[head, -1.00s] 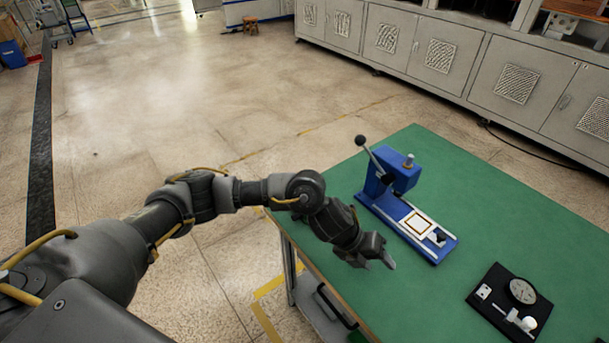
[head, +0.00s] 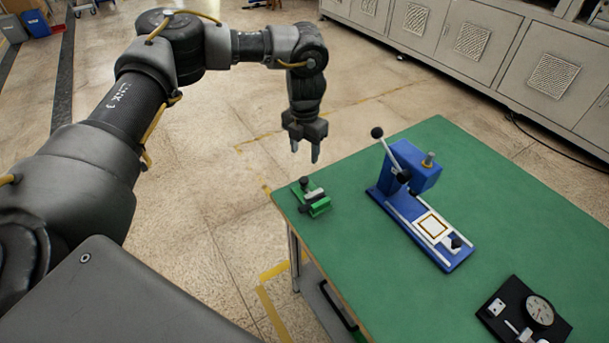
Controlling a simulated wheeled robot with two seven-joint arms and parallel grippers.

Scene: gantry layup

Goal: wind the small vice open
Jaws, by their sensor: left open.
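The small vice (head: 315,205) is green with dark parts and sits at the left corner of the green table. A dark knob (head: 304,183) stands up at its far left end. Its jaws are too small to read clearly. My left gripper (head: 304,155) points down above and behind the vice, apart from it. Its two fingers are spread and nothing is between them. My right gripper is not in view.
A blue press (head: 412,165) with a black-knobbed lever stands right of the vice on the table (head: 480,200). A dial gauge (head: 538,310) on a black base lies at the front right. Grey cabinets (head: 470,45) line the back. The table between press and gauge is clear.

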